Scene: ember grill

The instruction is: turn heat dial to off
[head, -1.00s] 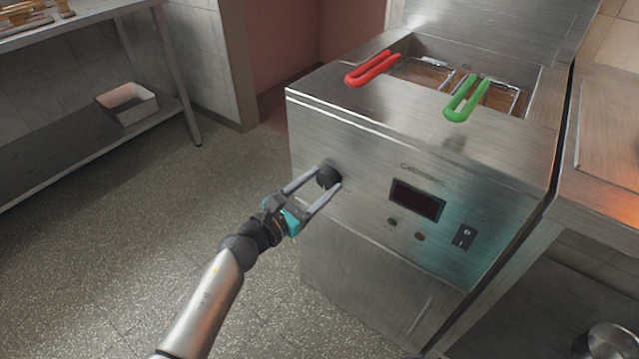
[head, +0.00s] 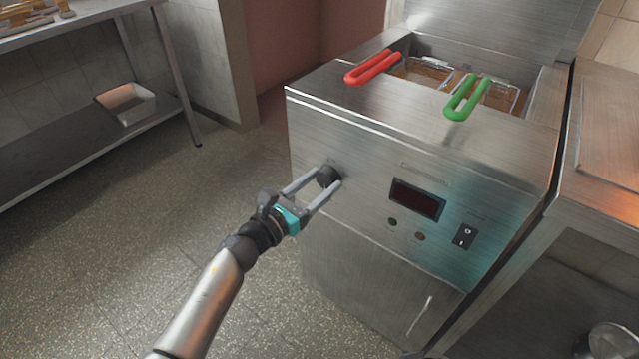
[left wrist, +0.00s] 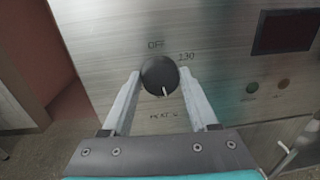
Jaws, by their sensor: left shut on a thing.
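The heat dial (head: 328,176) is a round black knob on the steel front of the fryer (head: 365,175). In the left wrist view the dial (left wrist: 159,76) has a white pointer mark aimed down and slightly right. The word OFF is above the dial and 130 is at its upper right; lettering below is hard to read. My left gripper (head: 327,178) is shut on the dial, one finger on each side. In the left wrist view its fingers (left wrist: 160,88) flank the knob. My right gripper is not in view.
The fryer front also has a dark display (head: 417,199), small round buttons (head: 393,222) and a rocker switch (head: 464,236). Red (head: 372,68) and green (head: 466,98) basket handles stick out on top.

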